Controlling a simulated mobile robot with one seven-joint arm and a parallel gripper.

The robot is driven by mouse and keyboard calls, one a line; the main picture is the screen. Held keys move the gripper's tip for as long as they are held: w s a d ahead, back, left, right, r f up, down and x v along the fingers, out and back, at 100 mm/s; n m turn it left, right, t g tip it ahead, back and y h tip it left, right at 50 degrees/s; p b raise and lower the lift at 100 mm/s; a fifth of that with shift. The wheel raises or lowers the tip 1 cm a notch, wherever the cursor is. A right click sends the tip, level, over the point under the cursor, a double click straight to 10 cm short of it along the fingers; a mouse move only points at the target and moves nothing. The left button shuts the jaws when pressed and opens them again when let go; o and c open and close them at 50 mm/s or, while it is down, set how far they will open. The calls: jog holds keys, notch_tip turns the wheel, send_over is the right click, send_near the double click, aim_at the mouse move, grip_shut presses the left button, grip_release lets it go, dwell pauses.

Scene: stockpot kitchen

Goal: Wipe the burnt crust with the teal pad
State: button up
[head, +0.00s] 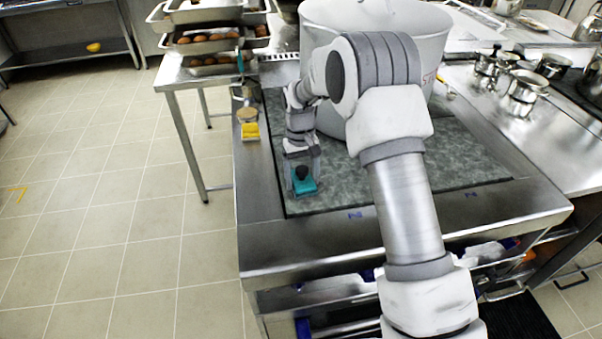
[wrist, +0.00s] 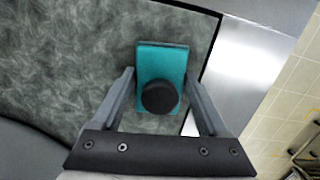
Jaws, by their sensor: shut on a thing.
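The teal pad (head: 305,187) has a black round knob and is at the front left of the mottled grey-green cooktop plate (head: 440,160). My gripper (head: 302,179) points down with its fingers on either side of the knob, shut on the teal pad. In the wrist view the pad (wrist: 163,62) lies between the fingers, near the plate's dark edge. I cannot tell whether the pad's underside touches the plate. No distinct burnt crust patch shows; the plate is mottled all over in the wrist view (wrist: 70,60), and the pad hides the part below it.
A large stockpot (head: 440,55) stands on the plate behind my arm. A yellow block (head: 250,131) and a round tan-topped item (head: 247,114) sit on the left steel rim. Trays of brown round food (head: 210,45) stand at the back left. Small metal pots (head: 525,88) are at right.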

aim_at(308, 209)
jog(key=shift+s+d+f, duration=0.1)
jog(key=shift+s+d, duration=0.15)
jog(key=shift+s, duration=1.05)
jog(key=shift+s+d+r, duration=0.1)
jog(key=shift+s+d, duration=0.2)
jog(key=shift+s, duration=1)
jog(key=shift+s+d+f, duration=0.1)
jog(key=shift+s+d, duration=0.15)
jog(key=shift+s, duration=1.05)
jog(key=shift+w+r+p, duration=0.15)
jog(key=shift+r+p, duration=1.7)
jog(key=shift+r, duration=1.3)
jog(key=shift+r+p, duration=1)
jog(key=shift+r, duration=0.5)
